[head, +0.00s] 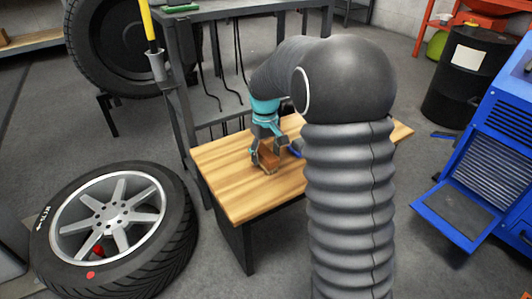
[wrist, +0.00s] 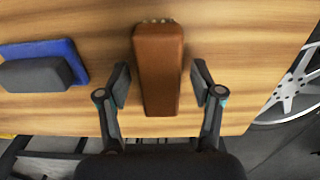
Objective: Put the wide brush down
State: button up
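The wide brush, a brown block with a few pale tufts at its far edge, lies on the wooden table top in the wrist view (wrist: 159,75). In the head view the brush (head: 267,165) is small and partly hidden by my gripper (head: 266,158). In the wrist view my gripper's two fingers (wrist: 161,84) stand on either side of the brush, with a strip of table visible between each finger and the block. The gripper is open and does not grip the brush. The wooden table (head: 232,193) is under both.
A blue and dark grey block (wrist: 45,72) lies on the table left of the brush in the wrist view. A wheel with a tyre (head: 110,220) lies on the floor to the left. A blue cabinet (head: 490,150) stands at the right. The table's front left is clear.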

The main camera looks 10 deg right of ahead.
aim_at(265, 152)
notch_tip(265, 152, up, 12)
jog(key=f+p, duration=0.1)
jog(key=p, duration=0.2)
jog(key=s+r+t, duration=0.1)
jog(key=s+r, duration=0.5)
jog(key=s, duration=0.2)
jog(key=s+f+m+t, duration=0.2)
jog(key=s+m+t, duration=0.1)
jog(key=s, duration=1.9)
jog(key=shift+s+f+m+t, duration=0.15)
jog(key=shift+f+m+t, duration=0.2)
jog(key=shift+t, duration=0.45)
notch_tip(265, 152, up, 6)
jog(key=p, duration=0.6)
jog(key=shift+r, duration=0.25)
